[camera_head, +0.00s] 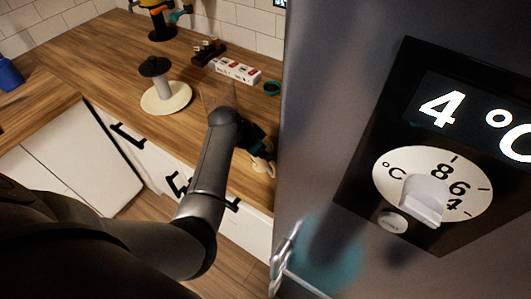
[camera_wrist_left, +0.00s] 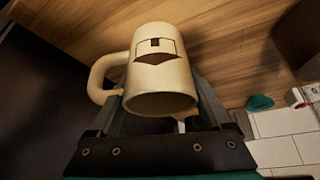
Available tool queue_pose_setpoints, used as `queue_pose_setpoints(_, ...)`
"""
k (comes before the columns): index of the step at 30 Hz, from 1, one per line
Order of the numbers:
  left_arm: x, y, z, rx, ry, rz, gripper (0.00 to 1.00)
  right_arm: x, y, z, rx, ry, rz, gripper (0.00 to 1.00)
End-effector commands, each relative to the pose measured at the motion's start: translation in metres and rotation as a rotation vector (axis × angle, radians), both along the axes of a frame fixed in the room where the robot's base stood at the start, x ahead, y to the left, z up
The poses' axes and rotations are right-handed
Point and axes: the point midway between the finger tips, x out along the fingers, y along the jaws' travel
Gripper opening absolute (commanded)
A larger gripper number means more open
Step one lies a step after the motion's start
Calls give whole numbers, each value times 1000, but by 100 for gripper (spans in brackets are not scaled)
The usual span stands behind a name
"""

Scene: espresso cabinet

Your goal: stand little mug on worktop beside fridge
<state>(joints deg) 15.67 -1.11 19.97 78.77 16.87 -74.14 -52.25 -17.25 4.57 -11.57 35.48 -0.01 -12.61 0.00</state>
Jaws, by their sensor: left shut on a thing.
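The little mug (camera_wrist_left: 160,75) is cream with a dark printed mark, its handle on the left in the left wrist view. My left gripper (camera_wrist_left: 160,115) is shut on it, with a finger at each side. In the head view the mug (camera_head: 262,166) is a small pale patch below my left gripper (camera_head: 257,150), largely hidden. It is over the worktop's front part (camera_head: 205,100), close to the grey fridge (camera_head: 310,130). I cannot tell whether it touches the wood. My right gripper is not in view.
A cream plate with a dark-topped cylinder (camera_head: 164,88) stands to the left on the worktop. A white box with red marks (camera_head: 236,71), a dark rack (camera_head: 208,52) and a small green item (camera_head: 272,88) are behind. The fridge side is a wall close on the right.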

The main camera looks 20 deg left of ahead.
Motion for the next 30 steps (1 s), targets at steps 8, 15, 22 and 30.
queue_pose_setpoints(8,1,0,-4,1,-4,-1,13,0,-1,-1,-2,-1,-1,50)
queue_pose_setpoints(15,1,0,-7,0,-2,0,89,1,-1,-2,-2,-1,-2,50)
queue_pose_setpoints(22,0,0,-7,0,-1,-1,100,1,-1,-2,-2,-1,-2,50)
queue_pose_setpoints(30,-2,2,3,1,-2,0,100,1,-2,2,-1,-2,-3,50)
